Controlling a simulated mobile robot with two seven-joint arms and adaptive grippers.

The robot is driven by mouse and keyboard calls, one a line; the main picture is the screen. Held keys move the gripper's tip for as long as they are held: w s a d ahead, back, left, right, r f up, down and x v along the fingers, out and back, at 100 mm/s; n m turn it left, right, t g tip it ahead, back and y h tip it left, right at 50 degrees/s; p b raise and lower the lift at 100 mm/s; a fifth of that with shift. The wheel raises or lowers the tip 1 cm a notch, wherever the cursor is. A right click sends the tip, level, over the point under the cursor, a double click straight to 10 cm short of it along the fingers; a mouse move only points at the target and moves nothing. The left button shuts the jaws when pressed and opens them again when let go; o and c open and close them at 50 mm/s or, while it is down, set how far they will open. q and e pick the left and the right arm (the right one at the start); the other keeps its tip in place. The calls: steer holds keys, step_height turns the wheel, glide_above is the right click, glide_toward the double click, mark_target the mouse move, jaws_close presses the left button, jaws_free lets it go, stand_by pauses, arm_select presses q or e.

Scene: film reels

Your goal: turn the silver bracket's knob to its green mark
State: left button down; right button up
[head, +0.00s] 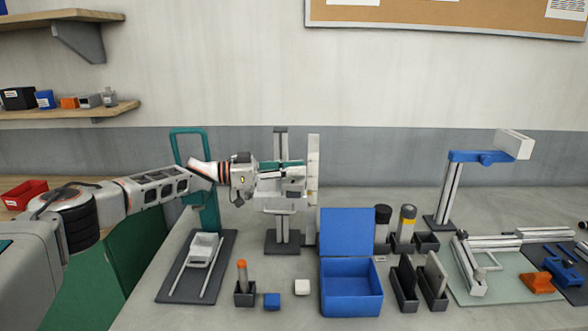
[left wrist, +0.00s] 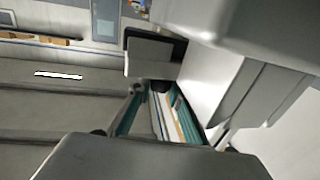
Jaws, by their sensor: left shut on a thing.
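The silver bracket (head: 281,207) is on an upright post with a dark base, left of centre on the bench in the head view. My left gripper (head: 292,175) reaches it from the left, at the upper part of the post. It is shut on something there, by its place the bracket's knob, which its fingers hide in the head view. In the left wrist view the gripper's teal-lined fingers (left wrist: 163,118) stand at either side of a pale strip with an orange line. I cannot make out the green mark or the knob's angle. My right gripper is not in view.
A pale upright panel (head: 313,185) stands just right of the gripper. An open blue box (head: 350,295) is in front of it. A blue bracket (head: 480,157) on another post stands at the right.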

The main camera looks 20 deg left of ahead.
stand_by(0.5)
arm_select(q)
steer(key=c, duration=1.8)
jaws_free()
steer(key=v, duration=1.2)
